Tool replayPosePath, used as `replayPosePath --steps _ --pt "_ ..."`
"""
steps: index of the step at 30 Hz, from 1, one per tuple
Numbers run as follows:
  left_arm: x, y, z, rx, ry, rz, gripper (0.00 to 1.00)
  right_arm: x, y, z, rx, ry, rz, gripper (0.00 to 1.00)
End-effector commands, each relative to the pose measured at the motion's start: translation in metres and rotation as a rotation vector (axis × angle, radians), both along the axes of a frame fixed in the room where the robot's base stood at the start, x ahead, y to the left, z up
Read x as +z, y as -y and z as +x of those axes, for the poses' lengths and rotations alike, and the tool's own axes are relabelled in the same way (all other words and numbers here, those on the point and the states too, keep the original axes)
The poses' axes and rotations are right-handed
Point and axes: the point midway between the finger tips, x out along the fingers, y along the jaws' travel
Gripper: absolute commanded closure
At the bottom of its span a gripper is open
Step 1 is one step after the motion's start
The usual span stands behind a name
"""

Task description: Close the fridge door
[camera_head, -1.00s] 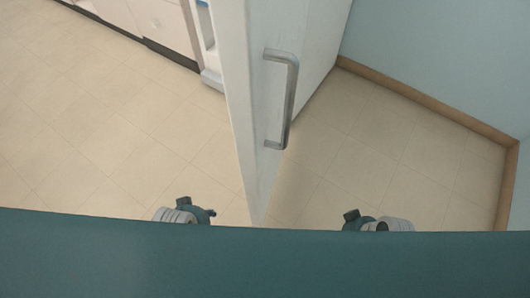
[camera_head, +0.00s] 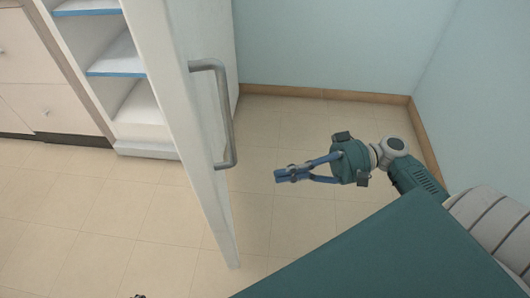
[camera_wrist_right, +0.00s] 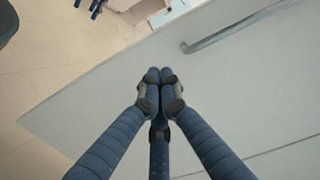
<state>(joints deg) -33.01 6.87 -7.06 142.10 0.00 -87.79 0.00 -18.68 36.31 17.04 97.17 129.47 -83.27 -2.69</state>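The white fridge door (camera_head: 185,130) stands open, seen nearly edge-on in the head view, with the shelved interior to its left. Its grey bar handle (camera_head: 227,115) is on the right face. My right gripper (camera_head: 284,175) is to the right of the door, pointing at it, with its fingertips together and empty. In the right wrist view the shut fingertips (camera_wrist_right: 160,76) are in front of the door face (camera_wrist_right: 110,105), below the handle (camera_wrist_right: 235,27); contact cannot be told. Blue finger-like parts, perhaps of my left gripper (camera_wrist_right: 87,6), are cut off at the top edge.
The fridge shelves (camera_head: 118,55) have blue edges. Pale drawer cabinets (camera_head: 40,70) stand left of the fridge. A blue wall (camera_head: 320,45) with a brown skirting board closes the right side.

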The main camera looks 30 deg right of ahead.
Motion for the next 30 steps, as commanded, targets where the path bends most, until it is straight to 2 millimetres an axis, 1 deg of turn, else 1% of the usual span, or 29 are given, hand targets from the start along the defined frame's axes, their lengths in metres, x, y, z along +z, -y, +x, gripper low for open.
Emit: replayPosePath --steps 1,9,15,21,30 --pt "0.0 0.001 0.004 -0.002 0.015 -0.003 0.55 0.0 -0.01 0.002 0.003 0.003 0.002 1.0" --pt "0.007 0.009 0.029 -0.01 0.111 -0.023 0.55 0.0 -0.066 0.018 0.004 0.002 0.003 1.0" --pt "0.013 0.014 0.046 -0.015 0.178 -0.037 0.55 0.0 -0.1 0.028 0.001 0.001 0.001 1.0" --pt "0.017 0.016 0.054 -0.018 0.212 -0.044 0.55 0.0 -0.116 0.033 0.0 0.0 -0.001 1.0" --pt "0.018 0.017 0.055 -0.018 0.217 -0.045 0.55 0.0 -0.118 0.034 -0.001 -0.001 -0.001 1.0"
